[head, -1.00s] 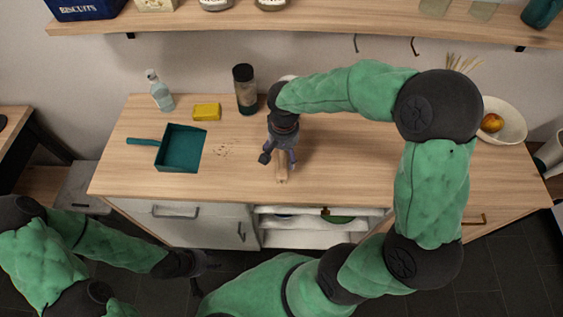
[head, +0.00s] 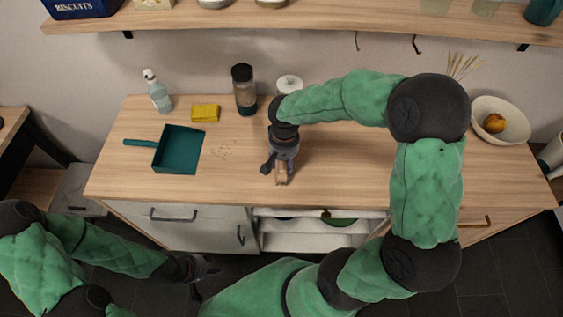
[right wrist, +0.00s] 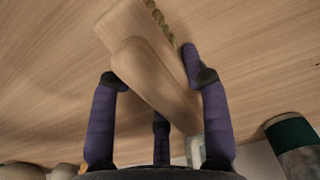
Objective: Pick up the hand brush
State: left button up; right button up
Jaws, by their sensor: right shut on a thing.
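The hand brush is pale wood. Its end (head: 282,179) shows below my right gripper (head: 280,166) in the head view, near the counter's front edge. In the right wrist view the wooden brush (right wrist: 150,78) lies between the fingers of my right gripper (right wrist: 156,68), with a strip of bristles along one side. The gripper is shut on it and hides part of it in the head view. I cannot tell whether the brush touches the counter (head: 340,175). My left gripper (head: 203,268) hangs low in front of the cabinet, and its fingers are too dark to read.
A teal dustpan (head: 178,151) lies left, with crumbs (head: 222,150) beside it. A spray bottle (head: 158,92), yellow sponge (head: 205,113), dark-lidded jar (head: 244,90) and white-lidded jar (head: 289,84) stand behind. A fruit bowl (head: 508,136) is at the right. A shelf hangs above.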

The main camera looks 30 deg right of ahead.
jog(key=shift+r, duration=0.1)
jog(key=shift+r, duration=0.55)
notch_tip(320, 180, up, 2)
jog(key=shift+r+p, duration=0.15)
jog(key=shift+p, duration=0.5)
jog(key=s+d+r+p, duration=0.3)
jog(key=s+r, duration=0.6)
jog(key=s, duration=0.4)
jog(key=shift+s+r+p, duration=0.2)
jog(key=shift+s+p, duration=0.15)
jog(key=shift+p, duration=0.35)
